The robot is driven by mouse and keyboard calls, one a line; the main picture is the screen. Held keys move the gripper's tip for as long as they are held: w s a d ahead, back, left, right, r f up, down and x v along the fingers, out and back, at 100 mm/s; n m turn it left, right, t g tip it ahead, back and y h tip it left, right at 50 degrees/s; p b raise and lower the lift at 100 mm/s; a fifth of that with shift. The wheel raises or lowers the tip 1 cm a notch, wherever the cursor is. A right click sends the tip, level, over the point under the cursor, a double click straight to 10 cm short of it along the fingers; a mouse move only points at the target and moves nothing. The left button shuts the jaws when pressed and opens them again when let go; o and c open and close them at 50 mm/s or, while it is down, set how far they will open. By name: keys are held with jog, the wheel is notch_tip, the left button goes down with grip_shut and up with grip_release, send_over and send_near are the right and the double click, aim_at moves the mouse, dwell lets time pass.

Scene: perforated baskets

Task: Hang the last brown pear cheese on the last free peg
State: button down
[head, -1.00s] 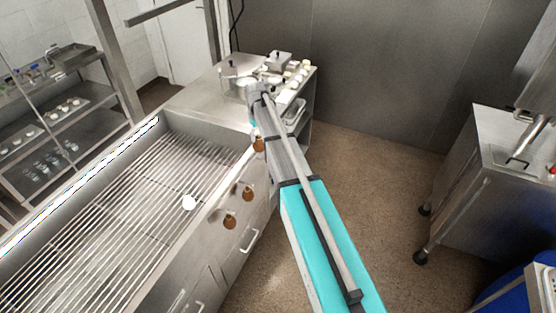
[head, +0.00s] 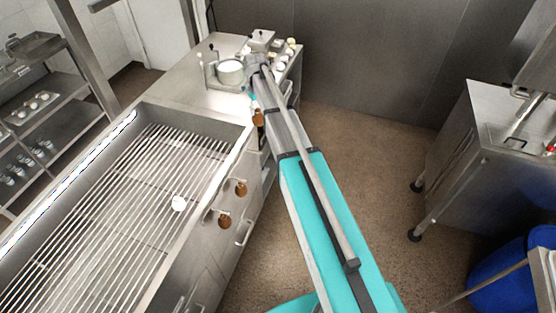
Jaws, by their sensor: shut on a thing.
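A brown pear cheese (head: 258,118) hangs just below the far end of my arm, beside the counter's side. My gripper (head: 252,95) is small and partly hidden by the arm; it is shut on this cheese, by its upper end. Two other brown pear cheeses, a farther one (head: 241,189) and a nearer one (head: 224,221), hang along the outer side of the slatted basin. Their pegs are too small to make out clearly, and a free peg cannot be told apart. The held cheese is apart from these two.
A pot (head: 230,72) and small white items stand on the far counter. A steel cabinet (head: 465,165) is at right. The floor (head: 360,170) between is clear.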

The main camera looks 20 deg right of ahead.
jog(key=shift+a, duration=0.3)
jog(key=shift+s+f+b, duration=0.15)
jog(key=shift+f+b, duration=0.6)
jog(key=shift+b, duration=0.05)
jog(key=s+d+f+n+b, duration=0.2)
jog(key=f+b, duration=0.6)
jog(key=s+d+f+n+b, duration=0.1)
jog(key=d+f+n+b, duration=0.1)
jog(key=f+b, duration=0.6)
jog(key=s+d+f+n+b, duration=0.2)
jog(key=d+f+n+b, duration=0.1)
jog(key=f+b, duration=0.5)
jog(key=shift+s+f, duration=0.15)
jog(key=shift+s, duration=0.2)
jog(key=shift+w+a, duration=0.2)
jog(key=w+a+f+b, duration=0.1)
jog(key=w+a, duration=0.5)
jog(key=a, duration=0.2)
jog(key=shift+w+a+f+b, duration=0.2)
jog(key=shift+a+b, duration=0.15)
dwell(0.5)
dwell(0.6)
jog(key=shift+c, duration=0.5)
grip_release()
